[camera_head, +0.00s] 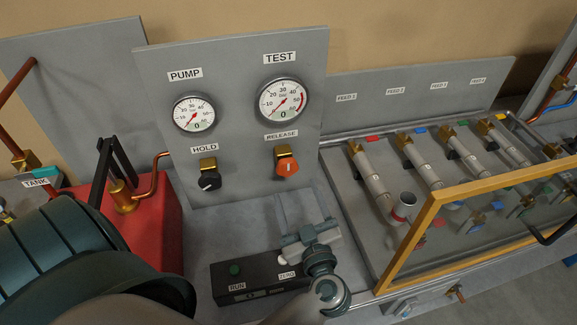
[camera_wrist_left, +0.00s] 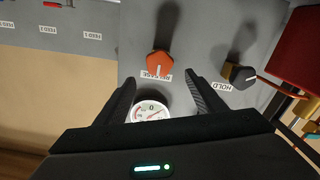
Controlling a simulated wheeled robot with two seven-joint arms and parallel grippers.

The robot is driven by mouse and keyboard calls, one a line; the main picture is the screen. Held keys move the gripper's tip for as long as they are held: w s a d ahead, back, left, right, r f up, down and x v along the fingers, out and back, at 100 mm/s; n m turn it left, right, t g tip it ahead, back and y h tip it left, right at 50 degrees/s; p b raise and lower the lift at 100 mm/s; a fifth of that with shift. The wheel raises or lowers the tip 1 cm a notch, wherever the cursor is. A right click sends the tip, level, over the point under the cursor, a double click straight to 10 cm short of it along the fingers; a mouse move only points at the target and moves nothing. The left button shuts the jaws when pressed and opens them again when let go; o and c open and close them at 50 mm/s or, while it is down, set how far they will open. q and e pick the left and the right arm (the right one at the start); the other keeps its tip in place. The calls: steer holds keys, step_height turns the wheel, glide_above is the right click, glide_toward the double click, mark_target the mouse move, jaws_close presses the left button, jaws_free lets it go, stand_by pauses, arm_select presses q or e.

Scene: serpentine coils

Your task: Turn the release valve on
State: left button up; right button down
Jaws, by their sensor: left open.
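The release valve is an orange knob (camera_head: 287,166) on a brass fitting, on the grey upright panel (camera_head: 240,130) under the RELEASE label. It also shows in the left wrist view (camera_wrist_left: 158,65), with its blunt point toward the label. My left gripper (camera_head: 304,206) is open and empty, below the knob in the head view. In the wrist view its fingers are spread to either side of the knob, which appears just beyond the tips; contact is not visible. The TEST gauge (camera_head: 283,100) above shows digital 0. My right gripper is not in view.
The black HOLD knob (camera_head: 209,180) and PUMP gauge (camera_head: 194,114) sit left of the release valve. A red pump tank (camera_head: 160,225) stands at left. A black RUN/ZERO box (camera_head: 250,275) lies below my gripper. A yellow frame (camera_head: 410,245) is over the feed coils at right.

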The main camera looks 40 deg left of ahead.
mark_target(288, 169)
arm_select(q)
steer(key=p+x, duration=0.2)
steer(key=x, duration=0.7)
steer(key=shift+d+p, duration=0.1)
steer(key=shift+p, duration=0.3)
steer(key=c, duration=1.1)
steer(key=shift+o, duration=0.2)
